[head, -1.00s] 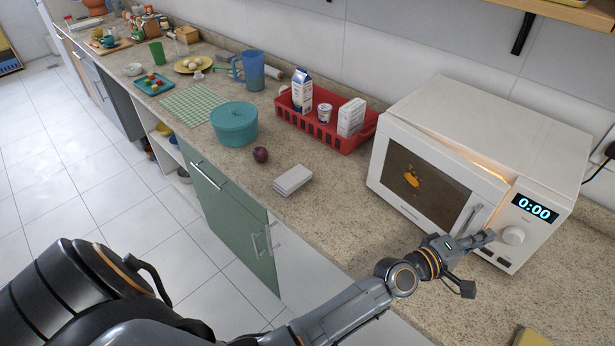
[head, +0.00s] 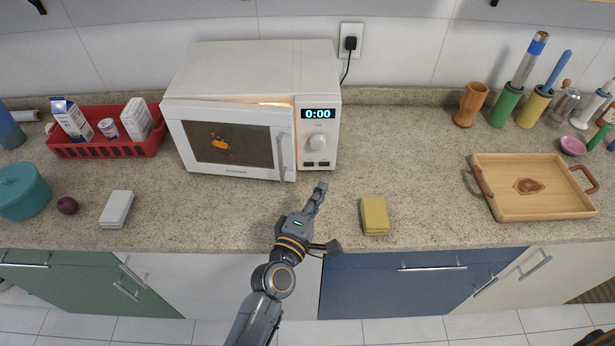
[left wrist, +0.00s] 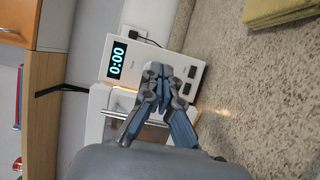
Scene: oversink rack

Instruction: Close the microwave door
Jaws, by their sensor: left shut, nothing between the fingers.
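The white microwave (head: 250,65) stands on the counter against the wall. Its door (head: 228,170), with a dark window and a vertical handle (head: 284,151), is slightly ajar. Warm light shows in the gap above the door's right part. My left gripper (head: 319,194) is shut and empty, in front of the microwave's lower right corner, near the door's free edge. In the left wrist view the gripper (left wrist: 157,75) overlaps the microwave's control panel (left wrist: 120,60) and the lit gap. Whether it touches the door cannot be told. My right gripper is not in view.
A folded yellow cloth (head: 374,215) lies right of my left gripper. A wooden tray (head: 530,210) lies farther right. A red basket (head: 90,150) with cartons stands left of the microwave, and a folded white cloth (head: 116,208) lies nearer. The counter before the microwave is clear.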

